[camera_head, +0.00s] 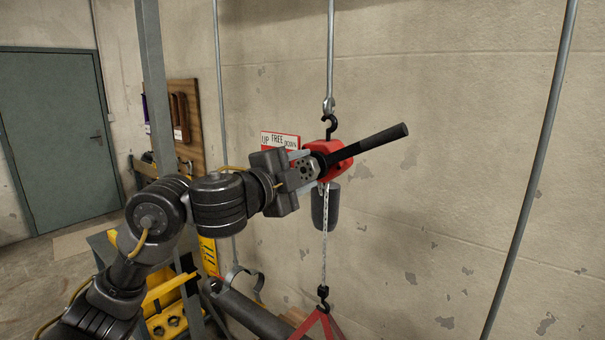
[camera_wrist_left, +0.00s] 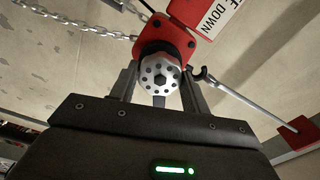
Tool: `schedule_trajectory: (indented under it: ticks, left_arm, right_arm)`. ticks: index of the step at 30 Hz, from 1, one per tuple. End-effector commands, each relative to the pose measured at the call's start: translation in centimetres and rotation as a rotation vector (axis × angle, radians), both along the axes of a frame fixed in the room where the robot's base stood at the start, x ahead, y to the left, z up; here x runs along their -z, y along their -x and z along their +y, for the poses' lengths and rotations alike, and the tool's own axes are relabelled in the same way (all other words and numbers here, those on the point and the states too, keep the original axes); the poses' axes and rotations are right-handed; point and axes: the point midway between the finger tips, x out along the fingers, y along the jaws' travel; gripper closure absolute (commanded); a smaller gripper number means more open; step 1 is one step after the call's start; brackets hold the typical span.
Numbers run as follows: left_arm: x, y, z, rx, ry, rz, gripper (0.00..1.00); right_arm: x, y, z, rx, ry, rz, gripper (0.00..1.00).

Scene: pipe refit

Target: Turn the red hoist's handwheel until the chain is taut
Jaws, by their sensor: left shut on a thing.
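The red hoist (camera_head: 341,158) hangs from a hook (camera_head: 329,122) in front of the wall. Its black lever (camera_head: 372,138) points up to the right. My left gripper (camera_head: 306,166) reaches it from the left. In the left wrist view, its fingers are shut on the silver handwheel (camera_wrist_left: 160,75), one on each side. The chain (camera_head: 324,250) runs straight down to a lower hook (camera_head: 323,292) with a red sling (camera_head: 319,326). Whether it carries load I cannot tell. Chain also shows in the left wrist view (camera_wrist_left: 75,20). My right gripper is out of view.
An UP/FREE/DOWN sign (camera_head: 280,140) sits behind my left gripper. A dark container (camera_head: 326,208) hangs under the hoist. A dark pipe (camera_head: 252,312) lies below, beside yellow equipment (camera_head: 163,297). A grey post (camera_head: 152,80) stands at left. The wall at right is mostly clear.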

Motion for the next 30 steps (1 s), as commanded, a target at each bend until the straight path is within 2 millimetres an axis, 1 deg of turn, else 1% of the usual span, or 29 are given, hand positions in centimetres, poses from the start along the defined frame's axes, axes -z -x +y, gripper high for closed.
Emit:
schedule_trajectory:
  ticks: [13, 14, 18, 26, 30]
  left_arm:
    - [0.07, -0.01, -0.02, 0.001, -0.008, -0.003, 0.76]
    - [0.07, -0.01, -0.02, 0.001, -0.008, -0.003, 0.49]
    - [0.05, 0.0, -0.02, 0.0, -0.007, -0.004, 0.31]
    - [0.02, 0.03, 0.0, 0.0, -0.006, -0.003, 0.31]
    - [-0.07, 0.74, 0.5, 0.002, -0.007, -0.007, 0.31]
  right_arm:
    - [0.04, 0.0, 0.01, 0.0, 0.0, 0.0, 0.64]
    - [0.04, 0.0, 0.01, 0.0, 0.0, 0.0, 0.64]
    - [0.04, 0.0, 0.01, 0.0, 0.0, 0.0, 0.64]
    - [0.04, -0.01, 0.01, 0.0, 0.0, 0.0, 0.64]
    - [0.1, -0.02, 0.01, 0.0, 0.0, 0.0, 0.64]
